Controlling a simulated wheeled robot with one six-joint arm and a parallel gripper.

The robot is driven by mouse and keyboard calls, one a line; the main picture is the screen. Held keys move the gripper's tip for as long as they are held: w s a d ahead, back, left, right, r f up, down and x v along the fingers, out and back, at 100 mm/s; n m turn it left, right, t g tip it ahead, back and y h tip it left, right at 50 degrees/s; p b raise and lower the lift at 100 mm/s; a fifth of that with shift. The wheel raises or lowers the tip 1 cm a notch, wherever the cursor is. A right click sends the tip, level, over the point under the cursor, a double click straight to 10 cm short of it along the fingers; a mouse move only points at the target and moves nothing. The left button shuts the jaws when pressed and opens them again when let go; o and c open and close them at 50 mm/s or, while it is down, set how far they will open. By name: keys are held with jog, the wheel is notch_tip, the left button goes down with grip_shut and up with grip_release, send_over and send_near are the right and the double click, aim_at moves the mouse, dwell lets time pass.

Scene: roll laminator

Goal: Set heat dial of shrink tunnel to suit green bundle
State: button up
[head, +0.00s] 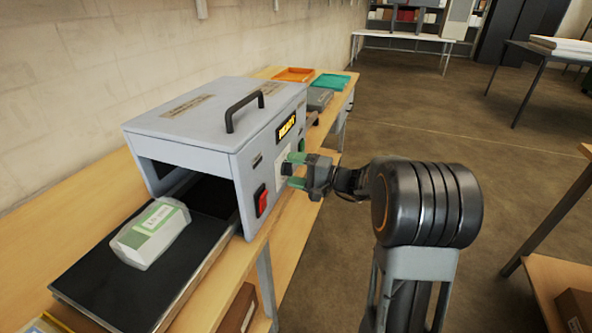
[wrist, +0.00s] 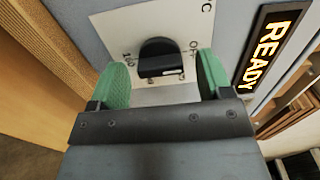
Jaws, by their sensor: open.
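The shrink tunnel (head: 190,130) is a grey box on the bench with a black handle on top. Its black heat dial (wrist: 158,48) sits on a white plate on the side panel. Part of "OFF" and a number show beside it; the full scale and exact setting are hard to read. My gripper (head: 295,171) is at this panel; in the wrist view its green fingers (wrist: 163,80) are open, one to each side of the dial. I cannot tell whether they touch it. A wrapped bundle (head: 140,250) with a green and white label lies on the black conveyor (head: 90,282) outside the tunnel mouth.
A lit "READY" display (wrist: 268,48) is beside the dial plate. A red switch (head: 261,200) is on the same panel, nearer the tunnel mouth. Orange (head: 293,74) and teal (head: 331,82) trays lie behind the tunnel. Open floor lies to the right of the bench.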

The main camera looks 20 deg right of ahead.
jog(key=shift+c, duration=0.2)
jog(key=c, duration=0.9)
jog(key=shift+m, duration=0.4)
jog(key=shift+m+p, duration=2.7)
jog(key=shift+m, duration=2.7)
